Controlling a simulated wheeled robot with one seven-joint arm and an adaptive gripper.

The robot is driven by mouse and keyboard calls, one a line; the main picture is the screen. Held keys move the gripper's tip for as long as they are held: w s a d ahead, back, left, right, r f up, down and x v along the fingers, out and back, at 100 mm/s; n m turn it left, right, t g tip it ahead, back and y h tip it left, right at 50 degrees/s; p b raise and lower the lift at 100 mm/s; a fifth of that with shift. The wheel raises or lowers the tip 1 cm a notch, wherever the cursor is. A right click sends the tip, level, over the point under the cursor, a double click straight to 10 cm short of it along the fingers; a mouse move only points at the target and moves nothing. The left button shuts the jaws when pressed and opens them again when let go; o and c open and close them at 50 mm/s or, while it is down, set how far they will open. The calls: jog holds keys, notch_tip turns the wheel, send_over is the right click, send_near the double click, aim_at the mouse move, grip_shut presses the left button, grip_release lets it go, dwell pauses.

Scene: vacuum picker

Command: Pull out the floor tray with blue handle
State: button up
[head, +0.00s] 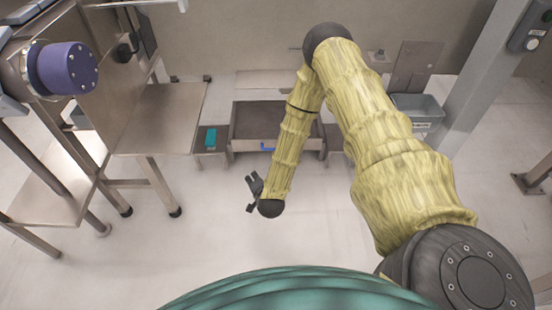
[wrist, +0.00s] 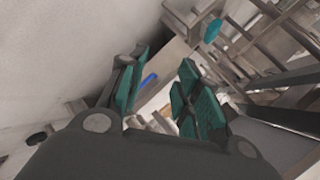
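The floor tray (head: 248,134) is a low metal tray with a dark inside, on the floor at the back middle. Its blue handle (head: 267,149) is on the front edge, partly hidden behind my forearm. The blue handle also shows in the wrist view (wrist: 149,80), seen between the fingers and beyond them. My gripper (head: 251,193) is in front of the tray, a little left of the handle and apart from it. In the wrist view my gripper's teal-padded fingers (wrist: 158,92) are spread, with nothing held between them.
A metal table (head: 160,115) and steel frame stand at left. A teal object (head: 211,139) lies left of the tray. A grey bin (head: 420,108) and a grey post (head: 480,85) are at right. Open floor (head: 130,255) lies in front.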

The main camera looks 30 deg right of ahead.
jog(key=w+d+f+m+h+b, duration=0.2)
jog(key=w+d+f+b, duration=0.1)
jog(key=w+d+b, duration=0.2)
jog(key=w+d+f+m+t+h+b, duration=0.1)
jog(key=w+d+f+m+h+b, duration=0.1)
jog(key=w+d+b, duration=0.4)
jog(key=w+d+f+m+t+h+b, duration=0.1)
jog(key=w+d+f+m+b, duration=0.3)
jog(key=d, duration=0.5)
jog(key=shift+w+d+f+h+b, duration=0.15)
jog(key=shift+w+d+h+b, duration=0.05)
jog(key=shift+w+b, duration=0.35)
jog(key=shift+w+d+f+h+b, duration=0.1)
jog(key=shift+w+d+h+b, duration=0.1)
jog(key=shift+w+b, duration=0.35)
jog(key=shift+w, duration=0.1)
grip_shut()
